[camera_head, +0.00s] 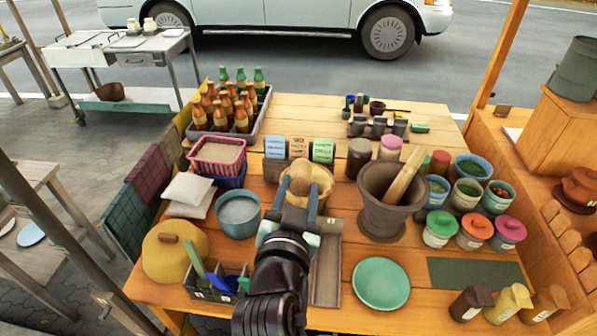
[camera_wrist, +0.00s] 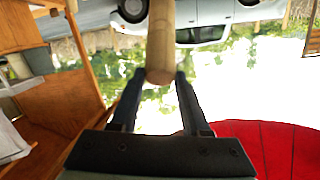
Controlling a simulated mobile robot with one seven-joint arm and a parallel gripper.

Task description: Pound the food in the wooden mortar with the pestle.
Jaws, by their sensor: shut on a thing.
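My gripper (camera_head: 299,187) points away over the middle of the table, shut on a pale wooden pestle (camera_head: 301,171). In the wrist view the pestle (camera_wrist: 161,45) is a smooth rod with a rounded near end, held between the two fingertips (camera_wrist: 160,76). A tan round vessel, which looks like the wooden mortar (camera_head: 325,184), stands at or just under the gripper. The fingers and pestle hide much of it. Its food is not visible, and I cannot tell whether the pestle reaches inside.
A grey-brown clay mortar (camera_head: 392,215) stands to the right with another wooden rod (camera_head: 407,173) leaning in it. Close by are a blue bowl (camera_head: 238,215) on the left, jars (camera_head: 360,157) behind, and a green plate (camera_head: 381,283) at front right. Bottles (camera_head: 228,108) fill a back-left crate.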

